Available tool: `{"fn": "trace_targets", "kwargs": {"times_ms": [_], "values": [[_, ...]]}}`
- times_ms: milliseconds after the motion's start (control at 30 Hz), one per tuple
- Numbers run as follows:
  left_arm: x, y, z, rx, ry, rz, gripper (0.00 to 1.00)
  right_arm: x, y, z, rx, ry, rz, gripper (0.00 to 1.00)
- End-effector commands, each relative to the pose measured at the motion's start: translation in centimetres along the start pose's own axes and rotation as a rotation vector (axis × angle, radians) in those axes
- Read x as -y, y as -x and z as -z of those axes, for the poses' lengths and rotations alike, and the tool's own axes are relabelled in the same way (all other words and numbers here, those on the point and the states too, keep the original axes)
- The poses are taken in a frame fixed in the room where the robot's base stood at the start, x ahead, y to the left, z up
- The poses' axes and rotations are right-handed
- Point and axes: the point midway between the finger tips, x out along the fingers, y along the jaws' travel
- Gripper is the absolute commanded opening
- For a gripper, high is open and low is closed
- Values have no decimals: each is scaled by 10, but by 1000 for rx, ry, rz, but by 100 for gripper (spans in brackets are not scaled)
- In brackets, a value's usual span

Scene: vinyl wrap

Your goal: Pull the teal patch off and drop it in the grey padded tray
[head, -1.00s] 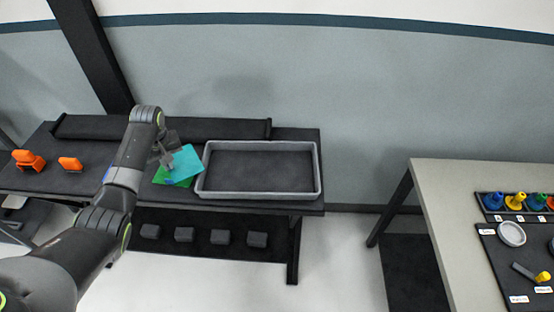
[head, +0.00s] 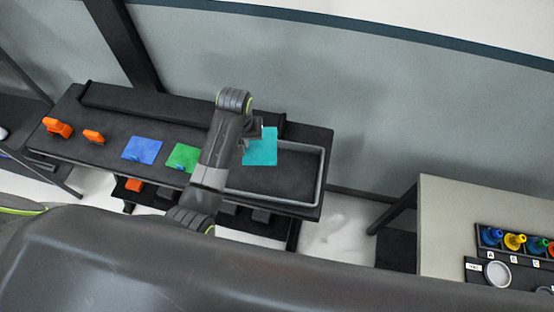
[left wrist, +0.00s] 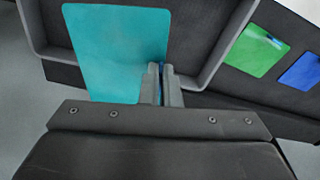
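The teal patch (head: 262,150) hangs from my left gripper (head: 246,140), over the left part of the grey padded tray (head: 321,180). In the left wrist view the left gripper's fingers (left wrist: 165,84) are close together at the lower right edge of the teal patch (left wrist: 115,45), shut on it. The tray's grey wall (left wrist: 232,35) shows beyond them. The patch appears above the tray floor; the exact height is hard to tell. My left arm hides the tray's left end in the head view. My right gripper is not in view.
A green patch (head: 183,157) and a blue patch (head: 142,150) lie on the dark bench left of the tray. Two orange tools (head: 57,127) sit farther left. A pale table (head: 450,210) stands at the right.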

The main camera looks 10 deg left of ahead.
Motion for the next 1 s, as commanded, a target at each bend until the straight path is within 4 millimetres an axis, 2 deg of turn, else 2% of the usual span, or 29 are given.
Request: {"fn": "trace_targets", "kwargs": {"times_ms": [200,400,767,900,1000], "values": [[0,-27,-4,2,0,1,0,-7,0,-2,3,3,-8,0],[0,-44,-5,0,0,0,0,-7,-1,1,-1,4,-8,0],[0,-48,-5,-1,1,0,0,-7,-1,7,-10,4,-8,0],[0,-48,-5,-1,1,0,18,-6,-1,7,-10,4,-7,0],[0,-48,-5,-1,1,0,28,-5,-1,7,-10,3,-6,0]]}}
